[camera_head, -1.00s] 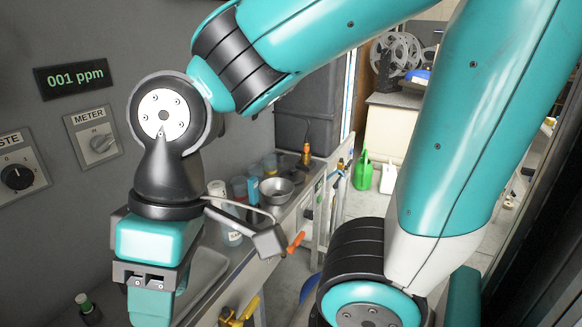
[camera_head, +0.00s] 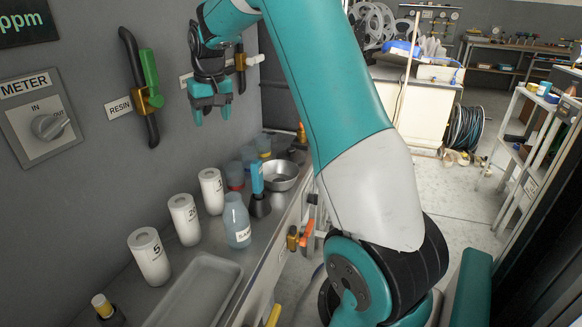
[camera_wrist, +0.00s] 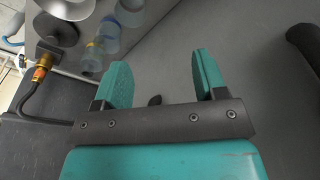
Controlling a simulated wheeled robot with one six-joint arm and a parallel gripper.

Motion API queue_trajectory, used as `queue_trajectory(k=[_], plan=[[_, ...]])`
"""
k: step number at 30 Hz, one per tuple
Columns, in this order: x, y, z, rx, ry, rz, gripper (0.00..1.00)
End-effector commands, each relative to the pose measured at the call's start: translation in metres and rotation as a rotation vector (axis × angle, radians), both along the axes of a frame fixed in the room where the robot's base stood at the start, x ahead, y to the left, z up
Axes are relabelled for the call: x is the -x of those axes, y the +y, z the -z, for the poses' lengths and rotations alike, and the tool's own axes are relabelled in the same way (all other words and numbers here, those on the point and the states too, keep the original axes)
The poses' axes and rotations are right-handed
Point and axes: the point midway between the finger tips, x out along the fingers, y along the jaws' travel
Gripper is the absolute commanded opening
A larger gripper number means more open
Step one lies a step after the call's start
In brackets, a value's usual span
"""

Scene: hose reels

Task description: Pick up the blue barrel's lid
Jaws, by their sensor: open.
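I cannot make out a blue barrel or its lid in either current view. My gripper (camera_head: 212,115) is raised in front of the grey wall, beyond the bench's row of containers, with its fingers pointing down. In the wrist view my gripper (camera_wrist: 160,72) shows two teal fingers spread apart with nothing between them. My arm hides part of the floor and bench edge in the head view.
White numbered canisters (camera_head: 185,218), a blue bottle (camera_head: 236,222) and a metal bowl (camera_head: 280,175) stand on the bench. A RESIN valve (camera_head: 150,95) projects from the wall. A shelf rack (camera_head: 535,145) stands right. Open floor (camera_head: 460,205) lies between.

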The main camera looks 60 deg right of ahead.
Motion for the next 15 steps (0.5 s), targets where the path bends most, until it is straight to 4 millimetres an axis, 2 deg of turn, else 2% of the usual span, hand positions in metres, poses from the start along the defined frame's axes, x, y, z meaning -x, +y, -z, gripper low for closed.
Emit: queue_trajectory(k=[1,3,5,6,9,12,15], plan=[[-0.009,-0.049,0.018,0.009,0.009,0.093,0.65],[-0.015,-0.098,0.023,0.016,0.017,0.182,0.65],[-0.015,-0.133,0.026,0.016,0.024,0.244,0.65],[-0.014,-0.157,0.029,0.015,0.028,0.287,0.65],[-0.002,-0.215,0.038,0.011,0.039,0.392,0.65],[0.014,-0.257,0.046,0.005,0.045,0.474,0.65],[0.027,-0.282,0.05,0.001,0.047,0.526,0.65]])
